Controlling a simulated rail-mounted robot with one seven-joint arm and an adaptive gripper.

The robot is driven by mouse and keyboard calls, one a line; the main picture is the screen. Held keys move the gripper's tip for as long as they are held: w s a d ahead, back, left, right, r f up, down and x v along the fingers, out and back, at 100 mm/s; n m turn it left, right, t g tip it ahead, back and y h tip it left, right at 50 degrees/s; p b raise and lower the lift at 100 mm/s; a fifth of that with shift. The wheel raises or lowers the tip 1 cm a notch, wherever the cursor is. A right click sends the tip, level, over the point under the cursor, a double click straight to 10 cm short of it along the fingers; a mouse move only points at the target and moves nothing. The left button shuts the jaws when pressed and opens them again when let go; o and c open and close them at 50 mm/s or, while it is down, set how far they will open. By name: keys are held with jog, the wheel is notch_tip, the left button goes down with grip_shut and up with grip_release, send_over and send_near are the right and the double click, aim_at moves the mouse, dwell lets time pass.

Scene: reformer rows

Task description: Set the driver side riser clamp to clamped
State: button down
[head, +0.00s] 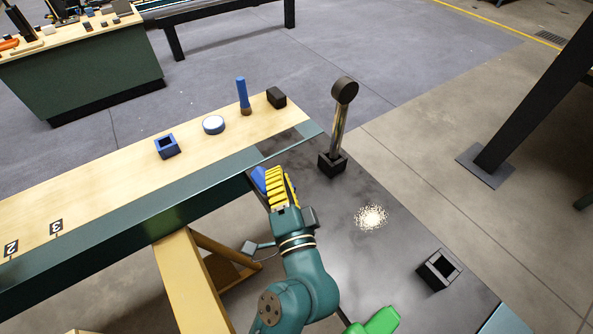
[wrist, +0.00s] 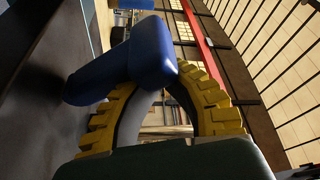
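A blue handle (head: 259,180) shows at the left edge of the dark table, just beside the fingertips. I cannot tell from its looks whether it is the driver side riser clamp. In the wrist view the blue handle (wrist: 152,50) has a thick upright block and a bar toward the left, and it covers the fingertips. My gripper (head: 277,186) has yellow ribbed fingers. In the wrist view the fingers of my gripper (wrist: 157,85) arch inward and close at the handle. The handle's base and the exact contact are hidden.
A chrome lever with a black knob (head: 344,91) stands on the dark table (head: 345,215), behind my gripper. A black square socket (head: 438,270) and a green handle (head: 378,322) are at the right and front. Several small objects stand on the wooden bench (head: 120,190).

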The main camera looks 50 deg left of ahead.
aim_at(267, 188)
jog(key=shift+s+a+f+p, duration=0.15)
jog(key=shift+s+f, duration=0.2)
jog(key=shift+s, duration=0.3)
jog(key=shift+s+a+f+p, duration=0.15)
jog(key=shift+s+f, duration=0.15)
jog(key=shift+s, duration=0.3)
jog(key=shift+d+f, duration=0.1)
jog(key=shift+f, duration=0.2)
jog(key=shift+s, duration=0.1)
jog(key=v, duration=1.2)
jog(key=shift+r, duration=0.15)
